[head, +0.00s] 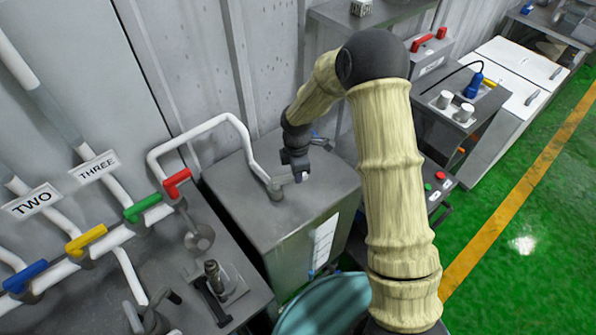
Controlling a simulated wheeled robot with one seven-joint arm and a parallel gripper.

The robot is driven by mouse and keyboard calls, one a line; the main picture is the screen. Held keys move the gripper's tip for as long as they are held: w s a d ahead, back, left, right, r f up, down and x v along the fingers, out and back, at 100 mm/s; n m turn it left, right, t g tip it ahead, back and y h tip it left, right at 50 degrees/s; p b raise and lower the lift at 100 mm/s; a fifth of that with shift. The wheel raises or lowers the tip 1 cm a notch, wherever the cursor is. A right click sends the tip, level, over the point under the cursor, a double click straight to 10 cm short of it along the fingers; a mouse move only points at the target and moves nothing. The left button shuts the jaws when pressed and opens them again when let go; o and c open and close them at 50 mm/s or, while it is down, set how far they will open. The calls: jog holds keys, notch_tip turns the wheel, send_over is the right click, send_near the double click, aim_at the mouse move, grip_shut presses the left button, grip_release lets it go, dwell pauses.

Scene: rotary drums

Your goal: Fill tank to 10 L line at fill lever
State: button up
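The grey metal tank (235,198) stands in the middle of the head view. A white pipe (243,136) bends down to a grey fitting (276,188) on its top. A white scale strip (325,240) is on the tank's front side, with a thin blue-tipped tube beside it; its marks and the liquid level are too small to read. A short grey lever-like piece (286,180) reaches from the fitting to the gripper. The fingers are small and dark, so their opening and any contact are unclear.
Red (177,183), green (142,207), yellow (86,238) and blue (25,275) valve handles sit on white pipes at left. A teal drum (325,305) stands in front of the tank. A bench with a panel (460,108) is at right. Green floor (520,240) is clear.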

jog(key=o, duration=0.3)
jog(key=shift+o, duration=0.2)
notch_tip(320, 180, up, 17)
jog(key=b, duration=0.3)
jog(key=shift+r, duration=0.2)
jog(key=s+d+f+m+t, duration=0.1)
jog(key=s+d+f+m, duration=0.1)
jog(key=s+d+m, duration=0.5)
jog(key=s+d+f+m+t, duration=0.1)
jog(key=s+d+f+m, duration=0.1)
jog(key=s+d+m, duration=0.6)
jog(key=s+m, duration=0.3)
jog(key=m, duration=0.2)
jog(key=shift+m+t, duration=0.3)
